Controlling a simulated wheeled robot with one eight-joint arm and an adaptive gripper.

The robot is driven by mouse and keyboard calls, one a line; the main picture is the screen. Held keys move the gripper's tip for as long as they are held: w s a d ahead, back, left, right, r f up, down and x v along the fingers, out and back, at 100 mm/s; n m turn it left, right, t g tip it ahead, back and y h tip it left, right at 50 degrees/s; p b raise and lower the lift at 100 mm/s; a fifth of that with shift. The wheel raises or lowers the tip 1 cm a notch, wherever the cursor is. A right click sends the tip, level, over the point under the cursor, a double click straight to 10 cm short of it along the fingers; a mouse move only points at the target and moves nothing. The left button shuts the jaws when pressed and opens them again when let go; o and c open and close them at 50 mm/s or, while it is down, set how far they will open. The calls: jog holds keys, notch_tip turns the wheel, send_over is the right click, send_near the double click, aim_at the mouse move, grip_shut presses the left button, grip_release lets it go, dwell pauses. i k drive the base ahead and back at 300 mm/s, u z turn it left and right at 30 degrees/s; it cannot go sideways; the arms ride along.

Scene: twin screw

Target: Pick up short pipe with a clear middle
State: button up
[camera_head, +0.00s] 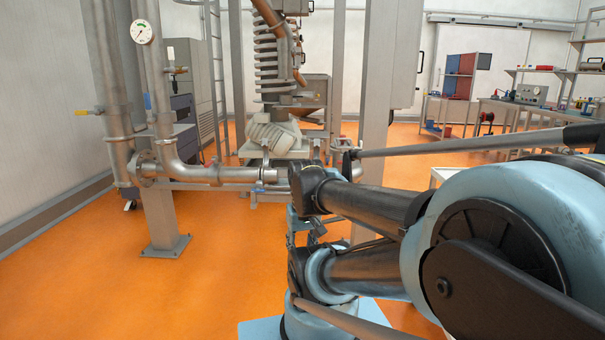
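I cannot make out a short pipe with a clear middle in the head view; my arm hides part of the middle of the scene. My gripper (312,234) seems to hang below the wrist end of my arm, partly behind my own links. It is small and dark, and I cannot tell whether it is open or shut or whether it holds anything.
A steel pipe run (236,174) crosses at left, with a gauge (141,31) above and a support post (160,212) on the floor. A machine with a coil-like column (272,62) stands behind. Workbenches (500,112) line the right. Orange floor (90,270) is clear at front left.

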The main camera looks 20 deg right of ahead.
aim_at(271, 176)
jog(key=z, duration=0.45)
jog(key=i, duration=0.75)
jog(key=z, duration=0.55)
